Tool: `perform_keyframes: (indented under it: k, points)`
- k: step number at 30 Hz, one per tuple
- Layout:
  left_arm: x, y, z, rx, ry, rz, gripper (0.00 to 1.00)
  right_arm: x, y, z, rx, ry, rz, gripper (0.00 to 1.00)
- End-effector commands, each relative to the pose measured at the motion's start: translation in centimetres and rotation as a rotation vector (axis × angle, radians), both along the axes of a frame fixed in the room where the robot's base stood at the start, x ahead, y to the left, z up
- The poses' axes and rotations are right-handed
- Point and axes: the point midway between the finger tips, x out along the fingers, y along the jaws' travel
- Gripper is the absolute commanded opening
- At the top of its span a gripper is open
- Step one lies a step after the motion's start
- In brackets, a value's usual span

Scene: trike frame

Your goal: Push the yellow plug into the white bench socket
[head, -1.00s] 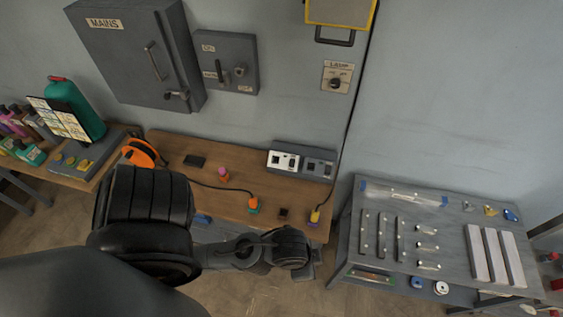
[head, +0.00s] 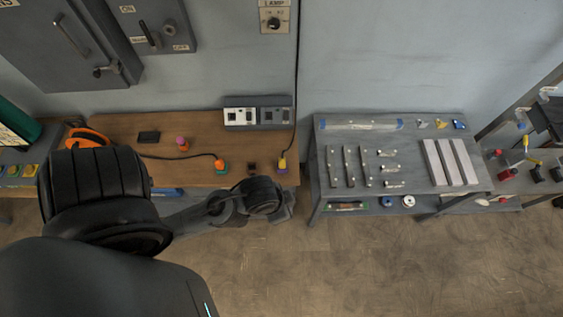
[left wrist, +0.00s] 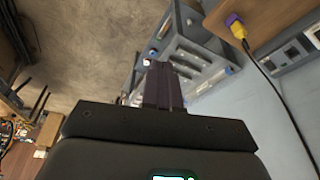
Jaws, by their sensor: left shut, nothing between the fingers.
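The yellow plug (head: 283,161) stands at the right end of the wooden bench (head: 205,183), on a purple base, with a black cable running up from it. It also shows in the left wrist view (left wrist: 237,28) at the upper right. The white bench socket (head: 240,116) sits at the back of the bench, beside a grey socket. Part of it shows at the right edge of the left wrist view (left wrist: 315,36). My left gripper (left wrist: 163,82) is shut and empty, apart from the plug. In the head view my wrist mostly hides it near the bench's front edge. My right gripper is not in view.
An orange plug (head: 220,166) with a cable, a pink-topped item (head: 182,144) and orange headphones (head: 87,138) are on the bench. A grey table (head: 404,157) with metal bars stands to the right, across a gap. Open floor lies in front.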

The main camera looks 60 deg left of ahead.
Motion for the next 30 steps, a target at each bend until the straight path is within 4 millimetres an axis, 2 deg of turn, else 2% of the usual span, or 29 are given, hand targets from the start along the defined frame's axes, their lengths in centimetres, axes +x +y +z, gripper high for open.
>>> perform_keyframes:
  k: [5,18,30]
  points:
    - [0.0,0.02,0.0,0.001,0.0,-0.001,0.0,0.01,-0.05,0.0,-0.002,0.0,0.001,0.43]
    - [0.0,0.01,0.0,0.0,0.0,0.0,0.66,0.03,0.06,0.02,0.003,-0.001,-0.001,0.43]
    - [0.08,-0.08,-0.11,-0.005,-0.001,0.005,0.66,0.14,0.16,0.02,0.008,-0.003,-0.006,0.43]
